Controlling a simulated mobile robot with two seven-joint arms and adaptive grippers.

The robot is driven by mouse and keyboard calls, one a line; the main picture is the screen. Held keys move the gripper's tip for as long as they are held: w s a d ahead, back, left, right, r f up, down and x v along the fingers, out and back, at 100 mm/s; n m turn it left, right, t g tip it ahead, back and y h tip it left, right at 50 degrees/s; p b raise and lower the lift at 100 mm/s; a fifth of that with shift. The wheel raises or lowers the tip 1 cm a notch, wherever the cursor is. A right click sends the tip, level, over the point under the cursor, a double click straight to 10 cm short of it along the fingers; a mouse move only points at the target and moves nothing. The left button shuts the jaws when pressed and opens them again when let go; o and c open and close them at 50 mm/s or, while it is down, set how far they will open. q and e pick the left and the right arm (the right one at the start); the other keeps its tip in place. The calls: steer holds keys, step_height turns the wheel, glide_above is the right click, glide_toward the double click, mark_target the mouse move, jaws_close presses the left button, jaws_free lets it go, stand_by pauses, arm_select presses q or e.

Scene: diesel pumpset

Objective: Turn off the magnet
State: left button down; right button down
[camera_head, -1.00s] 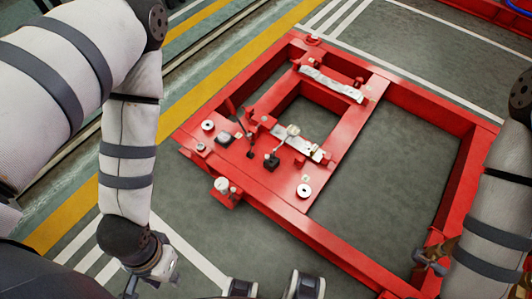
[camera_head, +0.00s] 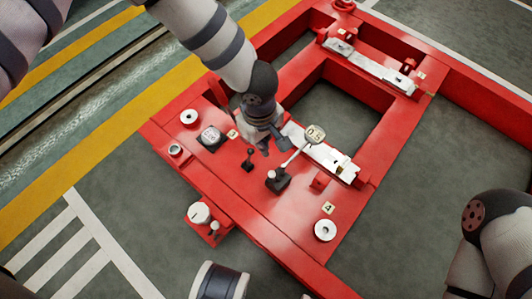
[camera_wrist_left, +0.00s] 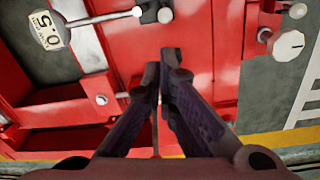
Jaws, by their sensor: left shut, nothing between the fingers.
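No label naming the magnet is legible. A lever (camera_head: 294,156) with a round tag marked 0.5 rises at a tilt from a black block on the red frame. Its rod and tag (camera_wrist_left: 48,30) show at the upper left of the left wrist view. A small black lever (camera_head: 249,158) stands left of it. A white round knob (camera_head: 199,213) with a dark line sits on a side bracket; it also shows in the left wrist view (camera_wrist_left: 288,46). My left gripper (camera_head: 272,147) is shut and empty above the frame, behind the levers. Its fingers (camera_wrist_left: 167,62) are together. My right gripper is out of view.
The red frame (camera_head: 265,235) has open bays with grey floor below. A round gauge (camera_head: 211,136) and white ring-shaped parts (camera_head: 325,230) sit on its plate. A metal bar (camera_head: 368,66) spans the far bay. My right arm stands at the right edge.

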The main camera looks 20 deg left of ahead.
mark_target(273, 178)
arm_select(q)
steer(key=shift+s+r, duration=0.15)
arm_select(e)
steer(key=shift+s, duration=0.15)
